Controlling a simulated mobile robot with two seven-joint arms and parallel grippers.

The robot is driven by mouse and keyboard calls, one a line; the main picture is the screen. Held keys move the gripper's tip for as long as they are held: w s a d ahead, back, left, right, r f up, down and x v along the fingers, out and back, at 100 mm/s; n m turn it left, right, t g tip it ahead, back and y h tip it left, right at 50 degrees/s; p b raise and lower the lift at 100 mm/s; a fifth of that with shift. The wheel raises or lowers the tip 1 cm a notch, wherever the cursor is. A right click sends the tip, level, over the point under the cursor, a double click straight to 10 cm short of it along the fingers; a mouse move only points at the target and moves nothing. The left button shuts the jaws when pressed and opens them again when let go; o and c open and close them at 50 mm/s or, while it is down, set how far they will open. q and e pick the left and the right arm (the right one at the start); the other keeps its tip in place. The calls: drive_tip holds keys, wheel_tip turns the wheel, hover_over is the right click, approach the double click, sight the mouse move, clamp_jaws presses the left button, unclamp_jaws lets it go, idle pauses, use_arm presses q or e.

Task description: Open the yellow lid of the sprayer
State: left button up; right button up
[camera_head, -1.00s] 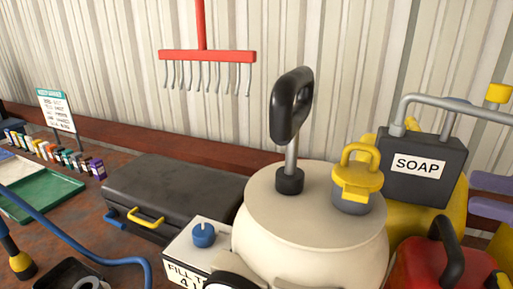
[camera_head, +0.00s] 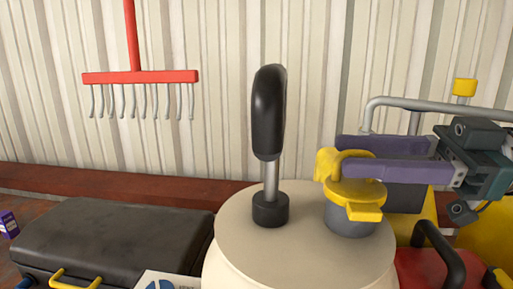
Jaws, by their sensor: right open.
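The sprayer is a cream, round tank (camera_head: 300,245) with a black pump handle (camera_head: 268,115) standing upright on its top. Its yellow lid (camera_head: 352,193) sits on a grey neck at the right of the tank top, with a loop handle on it. My right gripper (camera_head: 342,155) comes in from the right. Its two purple fingers are apart and reach left to the lid's loop. The near finger passes in front of part of the loop; I cannot tell whether they touch. The lid looks closed. My left gripper is not in view.
A black case (camera_head: 115,235) with a yellow handle lies left of the tank. A red can with a black handle (camera_head: 440,252) stands at the right. A red rake (camera_head: 140,77) hangs on the corrugated wall behind. A grey pipe (camera_head: 430,103) runs behind my right gripper.

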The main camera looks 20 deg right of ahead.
drive_tip(key=shift+w+a, duration=0.2)
drive_tip(key=shift+a, duration=0.15)
clamp_jaws()
idle(1.3)
